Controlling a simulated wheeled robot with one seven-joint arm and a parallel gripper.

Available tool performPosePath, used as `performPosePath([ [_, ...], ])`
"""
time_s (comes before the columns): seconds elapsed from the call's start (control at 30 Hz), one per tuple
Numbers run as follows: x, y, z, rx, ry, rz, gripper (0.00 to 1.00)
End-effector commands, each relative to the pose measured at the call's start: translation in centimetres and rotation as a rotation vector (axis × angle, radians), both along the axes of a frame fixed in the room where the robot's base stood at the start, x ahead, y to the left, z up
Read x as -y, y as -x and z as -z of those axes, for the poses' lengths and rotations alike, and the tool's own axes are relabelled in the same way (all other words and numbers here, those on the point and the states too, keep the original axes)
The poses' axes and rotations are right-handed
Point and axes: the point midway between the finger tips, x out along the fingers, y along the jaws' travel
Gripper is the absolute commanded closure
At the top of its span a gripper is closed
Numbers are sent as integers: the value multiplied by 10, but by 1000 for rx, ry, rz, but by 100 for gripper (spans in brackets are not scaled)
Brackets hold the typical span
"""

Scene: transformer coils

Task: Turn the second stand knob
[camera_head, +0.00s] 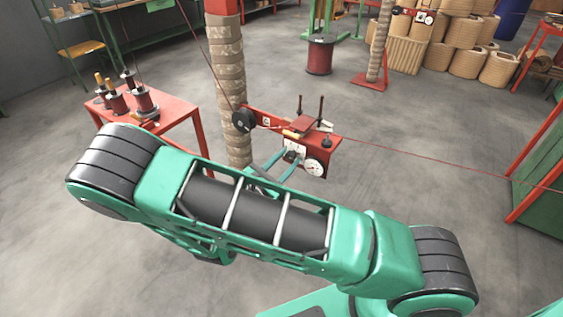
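A red stand bracket (318,150) is fixed beside a wrapped column in the centre of the head view. It carries a round white dial (314,168), a white plate (296,147), a black wheel (244,120) and a small dark knob (326,141) on top. My gripper (291,157) shows as two thin teal fingers reaching up to a dark part below the white plate. Its base is hidden behind my arm. I cannot tell whether it touches or grips that part. A similar red bracket (412,11) with a dial is at the back right.
A red table (172,115) with several spools stands at left. A thin wire runs from the bracket towards a green-and-red frame (541,170) at right. A dark red spool (319,56) and several wound coils (464,40) are behind. The grey floor at centre right is clear.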

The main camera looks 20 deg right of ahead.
Motion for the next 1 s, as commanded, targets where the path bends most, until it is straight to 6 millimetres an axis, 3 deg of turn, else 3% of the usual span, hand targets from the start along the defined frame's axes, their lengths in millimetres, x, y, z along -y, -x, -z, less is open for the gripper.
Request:
performPosePath([
  [0.6,-77,56,1,-2,-1,-2,67],
  [1.0,-86,63,1,-1,-1,1,67],
])
